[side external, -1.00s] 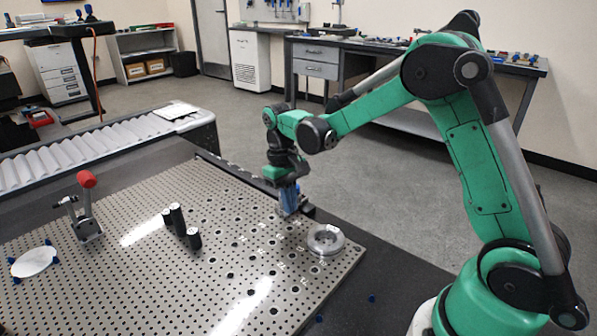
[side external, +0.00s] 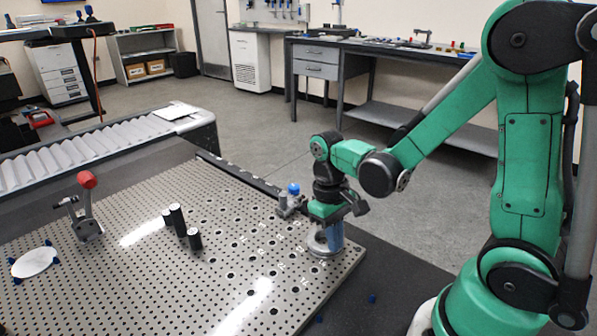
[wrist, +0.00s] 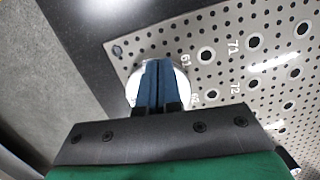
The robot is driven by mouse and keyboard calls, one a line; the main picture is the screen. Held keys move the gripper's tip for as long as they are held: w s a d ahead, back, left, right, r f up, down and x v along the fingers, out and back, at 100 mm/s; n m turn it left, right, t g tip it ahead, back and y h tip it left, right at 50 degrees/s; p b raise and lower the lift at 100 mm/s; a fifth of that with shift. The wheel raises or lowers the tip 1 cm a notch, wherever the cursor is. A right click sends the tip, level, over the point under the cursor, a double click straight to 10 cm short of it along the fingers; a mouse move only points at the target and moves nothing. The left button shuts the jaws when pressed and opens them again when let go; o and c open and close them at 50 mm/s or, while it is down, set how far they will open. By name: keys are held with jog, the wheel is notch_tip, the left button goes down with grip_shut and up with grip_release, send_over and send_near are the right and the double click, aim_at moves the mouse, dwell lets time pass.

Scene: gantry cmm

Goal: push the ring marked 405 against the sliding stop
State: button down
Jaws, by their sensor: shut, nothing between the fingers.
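A silvery metal ring (side external: 316,246) lies on the perforated plate near its right edge; no 405 marking is legible. My gripper (side external: 332,245) is shut, its blue fingers pointing down at the ring. They hide part of it, and I cannot tell whether the tips are inside its hole, touching it or above it. In the wrist view the shut fingers (wrist: 159,64) overlap the bright ring (wrist: 134,86). A small grey block with a blue knob (side external: 293,189), which looks like the sliding stop, sits at the plate's far edge, behind and left of the ring, apart from it.
The perforated plate (side external: 120,285) carries several black cylinders (side external: 180,218), a red-handled clamp (side external: 88,205) and a white disc (side external: 35,262) with blue pegs. The plate between ring and cylinders is clear.

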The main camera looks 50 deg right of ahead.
jog(key=shift+w+f, duration=0.15)
jog(key=shift+f, duration=0.1)
jog(key=w, duration=0.5)
jog(key=w+d, duration=0.1)
jog(key=w, duration=0.1)
jog(key=shift+w, duration=0.15)
jog(key=shift+r, duration=0.7)
jog(key=s+a+r+n+t, duration=0.1)
jog(key=s+a+r+t, duration=0.3)
jog(key=r+t, duration=0.5)
jog(key=shift+s+a+r+n, duration=0.15)
jog(key=shift+s+a+n, duration=0.2)
jog(key=shift+s, duration=0.3)
dwell(1.1)
